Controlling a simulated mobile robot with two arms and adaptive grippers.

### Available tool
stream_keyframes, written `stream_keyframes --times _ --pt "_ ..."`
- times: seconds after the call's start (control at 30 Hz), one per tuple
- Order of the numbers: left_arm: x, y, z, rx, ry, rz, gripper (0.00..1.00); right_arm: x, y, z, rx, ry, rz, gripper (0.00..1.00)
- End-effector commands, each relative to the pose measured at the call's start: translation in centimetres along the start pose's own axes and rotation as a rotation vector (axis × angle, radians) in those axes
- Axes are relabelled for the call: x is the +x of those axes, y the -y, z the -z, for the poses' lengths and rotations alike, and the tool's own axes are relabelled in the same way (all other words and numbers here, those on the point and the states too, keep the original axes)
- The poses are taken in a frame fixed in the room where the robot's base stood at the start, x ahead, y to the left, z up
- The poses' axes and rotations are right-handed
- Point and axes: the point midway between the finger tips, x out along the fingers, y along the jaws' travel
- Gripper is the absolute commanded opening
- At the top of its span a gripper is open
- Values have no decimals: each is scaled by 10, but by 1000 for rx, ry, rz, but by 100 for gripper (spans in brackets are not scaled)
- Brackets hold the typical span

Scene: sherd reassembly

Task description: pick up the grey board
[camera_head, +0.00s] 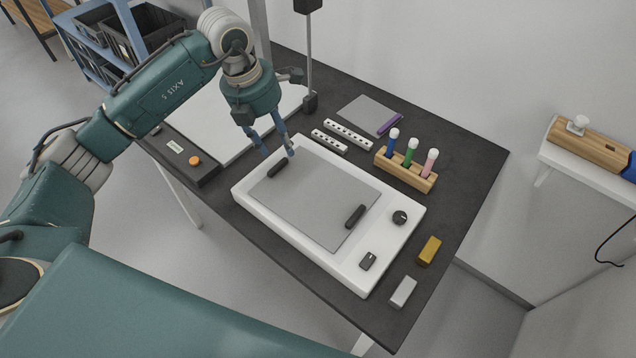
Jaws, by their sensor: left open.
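The grey board (312,195) lies flat on top of a white device (352,278) with a dial and a switch. The board has two black handles, one near its far left edge (278,168) and one near its right edge (355,216). My left gripper (276,153) points down at the far left handle. Its fingers are apart, with nothing seen held between them. The fingertips are very close to the handle; I cannot tell whether they touch it. My right gripper is not in view.
Behind the device are two white perforated strips (348,133), a grey sheet (362,114) with a purple bar (389,124), and a wooden rack (405,171) of capped tubes. A yellow block (429,250) and a grey block (403,292) lie at right. A control box (190,160) stands left.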

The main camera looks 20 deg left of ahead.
Motion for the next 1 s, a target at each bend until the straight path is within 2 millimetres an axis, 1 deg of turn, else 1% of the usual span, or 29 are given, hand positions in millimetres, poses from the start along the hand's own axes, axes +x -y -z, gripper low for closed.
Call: stream_keyframes --times 0.03,0.1,0.17,0.2,0.4,0.53,0.63,0.77,0.83,0.9,1.0 --pt "-6 -15 5 -14 -23 -42 43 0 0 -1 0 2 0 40" --pt "-7 -27 11 -28 -48 -76 43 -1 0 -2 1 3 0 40" --pt "-2 -31 14 -32 -60 -87 43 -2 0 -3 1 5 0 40" --pt "4 -32 15 -33 -62 -90 43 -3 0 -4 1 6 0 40" --pt "34 -33 15 -31 -59 -86 43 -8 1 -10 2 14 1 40" --pt "44 -34 16 -31 -57 -87 43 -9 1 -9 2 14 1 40" --pt "52 -33 15 -30 -59 -84 43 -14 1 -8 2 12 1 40" --pt "72 -33 12 -31 -59 -83 43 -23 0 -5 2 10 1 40" --pt "83 -34 13 -30 -60 -83 43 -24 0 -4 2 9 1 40" --pt "91 -35 13 -30 -58 -85 43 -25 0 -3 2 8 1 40" --pt "96 -36 13 -29 -56 -85 43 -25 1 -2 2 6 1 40"
